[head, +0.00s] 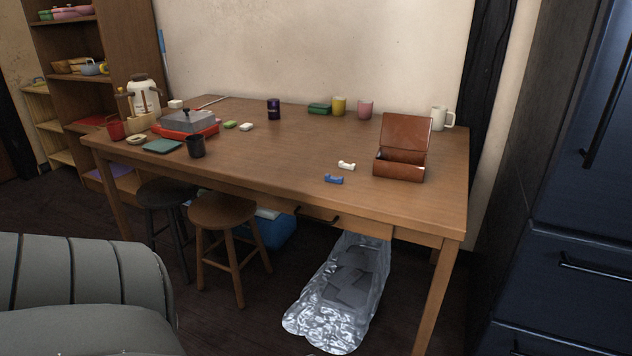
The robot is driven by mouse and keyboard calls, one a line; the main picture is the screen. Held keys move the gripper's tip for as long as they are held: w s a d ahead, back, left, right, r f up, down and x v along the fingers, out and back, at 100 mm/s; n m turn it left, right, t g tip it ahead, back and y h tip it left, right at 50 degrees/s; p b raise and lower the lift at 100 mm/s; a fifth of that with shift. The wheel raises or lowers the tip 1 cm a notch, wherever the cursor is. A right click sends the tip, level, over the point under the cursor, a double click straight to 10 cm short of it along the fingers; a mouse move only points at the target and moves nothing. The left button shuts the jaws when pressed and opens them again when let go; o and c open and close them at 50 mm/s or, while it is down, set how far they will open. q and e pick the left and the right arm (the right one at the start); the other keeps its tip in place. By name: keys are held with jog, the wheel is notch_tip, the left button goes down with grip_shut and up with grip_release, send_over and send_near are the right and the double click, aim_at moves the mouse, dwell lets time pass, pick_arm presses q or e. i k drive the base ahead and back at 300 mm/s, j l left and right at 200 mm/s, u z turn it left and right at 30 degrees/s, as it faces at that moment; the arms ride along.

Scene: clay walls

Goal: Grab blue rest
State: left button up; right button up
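The blue rest (334,179) is a small, low piece lying on the wooden table (290,160), right of the middle. A white rest (346,166) of similar shape lies just behind it and slightly to the right, apart from it. An open brown box (399,166) with its lid up stands to the right of both rests. Neither of my grippers shows in the head view.
Cups, a red-based grill (188,124) and a white jug (143,96) stand on the table's left and back. Two stools (222,212) and a silvery bag (338,300) are below. A grey padded seat (80,290) is front left; dark cabinets (570,200) stand right.

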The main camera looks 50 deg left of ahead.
aim_at(328, 176)
jog(key=j+u, duration=0.1)
jog(key=u, duration=0.35)
jog(key=i+u, duration=0.15)
jog(key=u, duration=0.3)
jog(key=i+j+u, duration=0.1)
jog(key=u, duration=0.35)
jog(key=i+j, duration=0.1)
jog(key=i, duration=0.4)
jog(key=i+j, duration=0.1)
jog(key=i, duration=0.35)
jog(key=k, duration=0.15)
jog(key=k+z, duration=0.3)
jog(key=k+l+z, duration=0.1)
jog(key=z, duration=0.25)
jog(key=j+z, duration=0.25)
jog(key=z, duration=0.25)
jog(key=k+j+z, duration=0.2)
jog(key=z, duration=0.25)
